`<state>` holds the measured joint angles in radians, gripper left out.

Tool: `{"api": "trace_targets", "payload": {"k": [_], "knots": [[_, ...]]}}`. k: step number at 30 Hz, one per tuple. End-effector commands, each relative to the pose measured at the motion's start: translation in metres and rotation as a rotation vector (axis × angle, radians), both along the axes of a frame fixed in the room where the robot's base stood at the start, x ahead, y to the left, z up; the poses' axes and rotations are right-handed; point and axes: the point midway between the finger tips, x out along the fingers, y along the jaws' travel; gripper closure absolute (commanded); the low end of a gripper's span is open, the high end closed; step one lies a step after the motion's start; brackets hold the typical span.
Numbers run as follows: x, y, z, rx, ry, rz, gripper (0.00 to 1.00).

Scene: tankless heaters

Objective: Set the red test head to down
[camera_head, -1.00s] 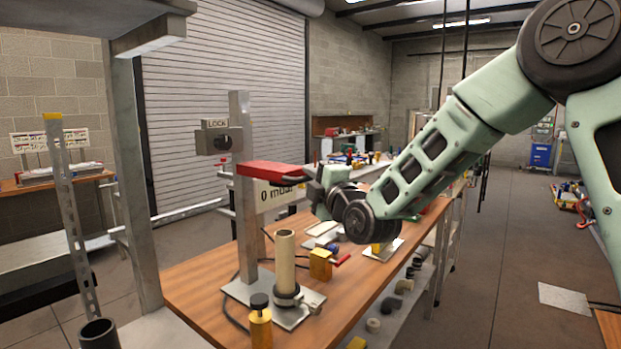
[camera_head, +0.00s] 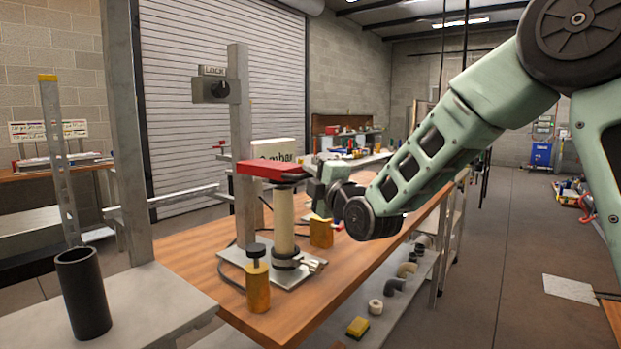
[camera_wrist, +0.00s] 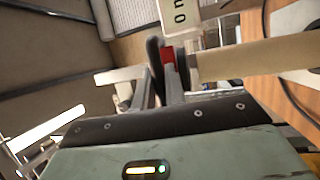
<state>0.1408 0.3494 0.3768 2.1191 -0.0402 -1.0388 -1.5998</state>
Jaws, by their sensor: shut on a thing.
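The red test head (camera_head: 268,171) sits in front of the grey upright post (camera_head: 243,135), level, at the top of the upright cream tube (camera_head: 283,224). I cannot tell whether it touches the tube. My gripper (camera_head: 314,184) is at its right end. In the wrist view, my gripper (camera_wrist: 167,72) is shut on the head, with a strip of its red (camera_wrist: 168,58) between the fingers. The tube (camera_wrist: 255,58) also shows at right there. A white display (camera_head: 277,149) stands behind the head, its "mbar" text partly covered.
A LOCK sign with a dark knob (camera_head: 218,88) is high on the post. A brass piece with a black knob (camera_head: 257,280) and a brass block (camera_head: 321,231) stand on the wooden bench (camera_head: 200,246). A black cylinder (camera_head: 84,295) stands at lower left.

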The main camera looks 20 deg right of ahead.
Motion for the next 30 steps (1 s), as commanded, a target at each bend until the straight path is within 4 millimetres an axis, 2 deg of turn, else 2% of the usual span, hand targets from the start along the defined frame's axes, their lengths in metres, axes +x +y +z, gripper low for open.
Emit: {"api": "trace_targets", "payload": {"k": [1,3,16,17,18,30], "knots": [[-0.0003,0.0003,-0.0124,0.0,0.003,0.0,1.0],[-0.0002,-0.0001,-0.0161,0.0,0.003,0.0,1.0],[-0.0002,-0.0005,-0.0175,-0.001,0.005,-0.001,1.0],[-0.0003,-0.0005,-0.0176,-0.001,0.005,-0.001,0.79],[-0.0003,-0.0005,-0.0175,-0.001,0.005,-0.001,0.68],[-0.006,-0.0015,-0.0169,-0.001,0.001,0.0,0.66]]}}
